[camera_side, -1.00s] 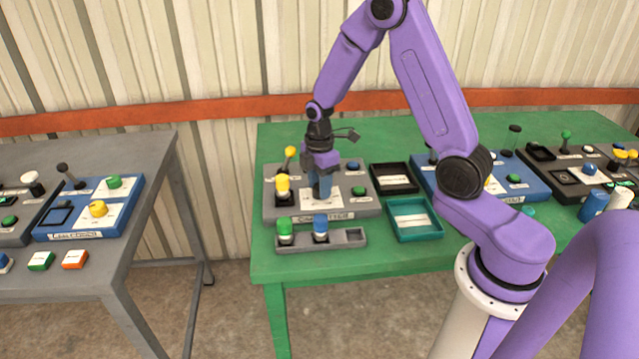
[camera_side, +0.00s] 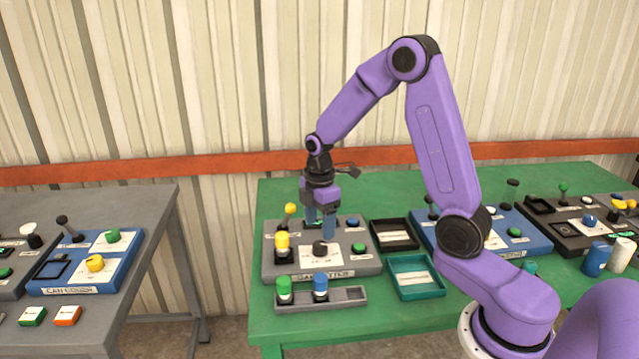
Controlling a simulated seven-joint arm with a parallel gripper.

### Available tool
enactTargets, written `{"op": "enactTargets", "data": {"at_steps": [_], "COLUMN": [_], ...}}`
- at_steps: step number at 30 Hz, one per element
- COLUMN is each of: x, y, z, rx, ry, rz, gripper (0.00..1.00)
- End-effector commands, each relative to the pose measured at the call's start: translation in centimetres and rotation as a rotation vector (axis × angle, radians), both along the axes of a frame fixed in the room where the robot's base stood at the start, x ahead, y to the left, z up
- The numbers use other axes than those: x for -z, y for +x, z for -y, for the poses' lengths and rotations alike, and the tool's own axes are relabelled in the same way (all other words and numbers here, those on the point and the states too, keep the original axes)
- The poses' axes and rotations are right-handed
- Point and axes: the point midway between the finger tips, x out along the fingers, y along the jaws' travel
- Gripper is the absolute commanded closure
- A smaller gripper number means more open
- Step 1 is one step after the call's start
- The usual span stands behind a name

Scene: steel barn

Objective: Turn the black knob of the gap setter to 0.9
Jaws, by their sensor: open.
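The gap setter (camera_side: 365,267) is a grey panel on the green table, with a label on its front edge that is only partly readable. Its black knob (camera_side: 320,248) stands on a white dial plate (camera_side: 334,260) near the panel's middle. The dial marks and the knob's pointing direction are too small to read. My gripper (camera_side: 320,228) points down just above the knob, open, its two blue-grey fingers apart with nothing between them. The fingers appear clear of the knob.
A grey rack with a green (camera_side: 284,287) and a blue cylinder (camera_side: 320,284) stands in front. A black tray (camera_side: 394,247) and a teal tray (camera_side: 434,293) lie to the right.

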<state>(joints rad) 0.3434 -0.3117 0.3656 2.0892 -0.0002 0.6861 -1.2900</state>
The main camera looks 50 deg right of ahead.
Motion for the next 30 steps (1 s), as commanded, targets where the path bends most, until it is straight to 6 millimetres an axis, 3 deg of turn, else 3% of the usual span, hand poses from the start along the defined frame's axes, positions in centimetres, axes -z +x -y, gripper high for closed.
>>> {"op": "enactTargets", "data": {"at_steps": [9, 15, 21, 30], "x": [-6.9, -10.1, -11.5, -11.6], "y": [0.1, 0.1, 0.0, 0.0], "z": [0.0, 0.0, 0.0, 0.0], "rx": [-0.001, 0.0, 0.0, 0.0], "ry": [0.0, 0.0, 0.0, 0.0], "rz": [0.006, 0.004, 0.001, 0.0], "gripper": [0.33, 0.33, 0.33, 0.33]}}
